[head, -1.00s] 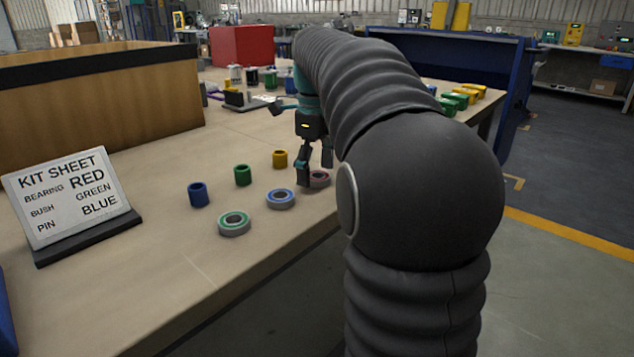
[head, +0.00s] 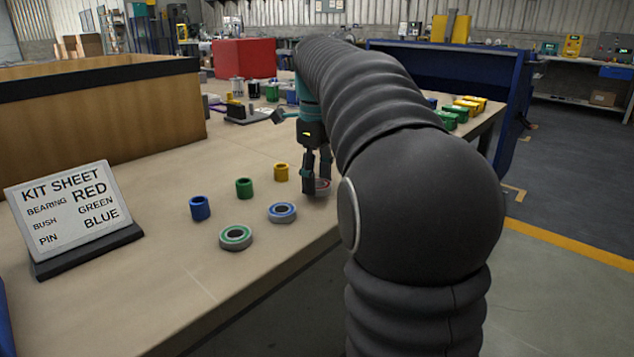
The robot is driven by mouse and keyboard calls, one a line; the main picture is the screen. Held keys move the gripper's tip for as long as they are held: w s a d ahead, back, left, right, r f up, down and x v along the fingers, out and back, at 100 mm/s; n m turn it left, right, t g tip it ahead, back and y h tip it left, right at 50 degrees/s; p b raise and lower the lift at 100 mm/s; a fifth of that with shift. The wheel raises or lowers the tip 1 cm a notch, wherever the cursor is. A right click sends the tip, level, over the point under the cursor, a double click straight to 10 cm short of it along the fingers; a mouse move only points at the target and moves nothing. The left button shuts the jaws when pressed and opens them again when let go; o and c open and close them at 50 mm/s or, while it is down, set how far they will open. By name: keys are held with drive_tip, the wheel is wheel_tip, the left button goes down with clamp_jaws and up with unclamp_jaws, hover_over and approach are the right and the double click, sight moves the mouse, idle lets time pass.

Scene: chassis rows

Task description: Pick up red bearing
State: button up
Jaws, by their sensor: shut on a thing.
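The red bearing (head: 323,184) is a small ring with a reddish top at the right end of the bearing row, near the table's front edge. My gripper (head: 316,186) points down at it and is shut on it. The fingers and my arm hide part of the ring. I cannot tell whether it touches the table. The blue-ringed bearing (head: 282,212) and the green-ringed bearing (head: 236,237) lie flat to the left and nearer. The kit sheet (head: 73,209) on its stand reads bearing red, bush green, pin blue.
A blue bush (head: 200,208), a green bush (head: 244,188) and a yellow bush (head: 281,172) stand behind the bearings. A wooden-sided bin (head: 100,130) stands at the left, a red box (head: 244,58) at the back. The table (head: 180,270) is bare at the front.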

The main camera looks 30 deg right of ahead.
wheel_tip(320, 180, up, 3)
drive_tip(key=shift+r+p, duration=0.1)
drive_tip(key=shift+p, duration=0.3)
drive_tip(key=s+r, duration=0.6)
drive_tip(key=s, duration=0.5)
drive_tip(key=shift+s+d+r, duration=0.3)
drive_tip(key=shift+s+d, duration=0.05)
drive_tip(key=shift+d, duration=0.05)
drive_tip(key=shift+p, duration=0.5)
drive_tip(key=shift+a, duration=0.1)
